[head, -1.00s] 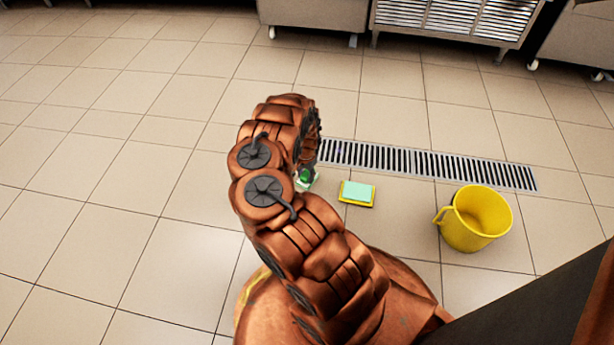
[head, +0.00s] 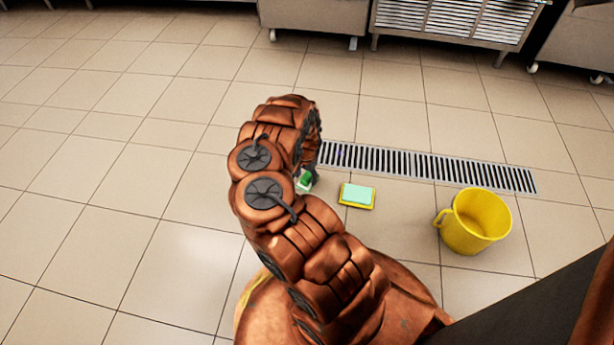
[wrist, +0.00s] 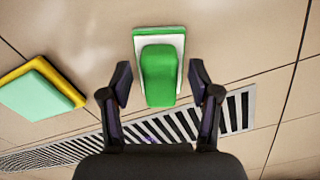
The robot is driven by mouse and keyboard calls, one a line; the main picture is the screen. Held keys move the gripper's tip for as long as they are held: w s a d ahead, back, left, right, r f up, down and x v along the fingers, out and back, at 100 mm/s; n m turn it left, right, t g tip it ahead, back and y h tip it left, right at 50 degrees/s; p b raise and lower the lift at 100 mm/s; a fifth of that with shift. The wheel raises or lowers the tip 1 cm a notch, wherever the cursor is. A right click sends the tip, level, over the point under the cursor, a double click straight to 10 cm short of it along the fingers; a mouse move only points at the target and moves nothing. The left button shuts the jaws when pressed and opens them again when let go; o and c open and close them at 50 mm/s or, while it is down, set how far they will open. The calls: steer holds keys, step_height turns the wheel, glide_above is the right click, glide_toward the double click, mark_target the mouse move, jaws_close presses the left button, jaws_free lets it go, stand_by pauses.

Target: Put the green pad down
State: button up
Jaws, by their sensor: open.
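The green pad (wrist: 159,72) is a green block with a rounded grip on a white base. It lies on the tiled floor in the wrist view. In the head view only a small part of it (head: 305,180) shows beside my arm. My gripper (wrist: 158,82) is open, with one finger on each side of the pad's near part. Gaps show between the fingers and the pad, and nothing is held. In the head view my arm hides most of the gripper.
A yellow pad with a mint top (head: 357,195) lies on the floor right of the gripper. A yellow bucket (head: 474,221) stands farther right. A metal floor drain (head: 425,164) runs behind them. Steel units (head: 312,15) line the back. The floor at left is clear.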

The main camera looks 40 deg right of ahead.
mark_target(306, 177)
step_height(306, 177, up, 11)
steer(key=p, duration=0.6)
steer(key=w+a+r+n+y, duration=0.2)
steer(key=w+a+r, duration=0.35)
steer(key=a, duration=0.45)
steer(key=w+a+r+n+y, duration=0.2)
steer(key=w+a+r, duration=0.35)
steer(key=a, duration=0.55)
steer(key=s+a+r+n+y, duration=0.1)
steer(key=s+a+r+n, duration=0.15)
steer(key=a+r, duration=0.55)
steer(key=s+a+r+n, duration=0.1)
steer(key=a+r+n, duration=0.2)
steer(key=a+r, duration=0.5)
steer(key=s+a+r+n+g+h, duration=0.1)
steer(key=s+a+r+n, duration=0.15)
steer(key=s+r, duration=0.45)
steer(key=s+a+r+n+g, duration=0.1)
steer(key=s+a+r+n, duration=0.15)
steer(key=s+r, duration=0.45)
steer(key=s+d+r+h, duration=0.1)
steer(key=s+d+h, duration=0.1)
steer(key=s, duration=1)
steer(key=s+d+r+n+g+h, duration=0.1)
steer(key=s+d, duration=0.3)
steer(key=s, duration=0.8)
steer(key=shift+s+g+h, duration=0.25)
steer(key=shift+g+h, duration=0.05)
steer(key=shift+h, duration=0.2)
